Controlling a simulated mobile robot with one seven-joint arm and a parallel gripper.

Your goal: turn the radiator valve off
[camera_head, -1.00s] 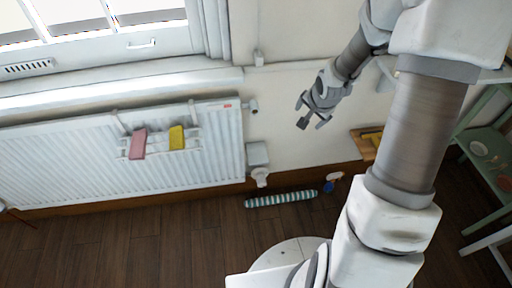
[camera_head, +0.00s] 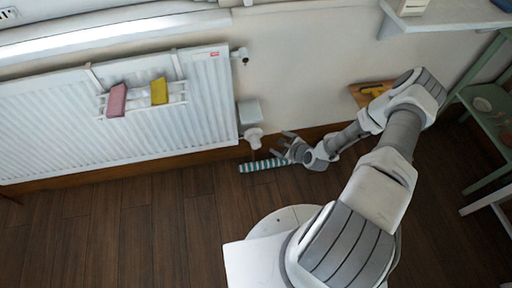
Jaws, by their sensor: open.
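The radiator (camera_head: 160,128) is a wide white ribbed panel on the wall at the left. A white valve knob (camera_head: 253,135) sits at its lower right corner, below a pale grey box (camera_head: 249,112). Another small white fitting (camera_head: 240,54) is at its upper right corner. My gripper (camera_head: 281,145) is open, low down just to the right of the valve knob, with its fingers pointing left towards it. A gap seems to show between the fingers and the knob. The knob's markings are too small to read.
A teal-and-white striped roll (camera_head: 262,165) lies on the floor below my gripper. A pink cloth (camera_head: 116,100) and a yellow one (camera_head: 159,91) hang on a rack on the radiator. A green shelf unit (camera_head: 491,115) stands at the right. The front left floor is clear.

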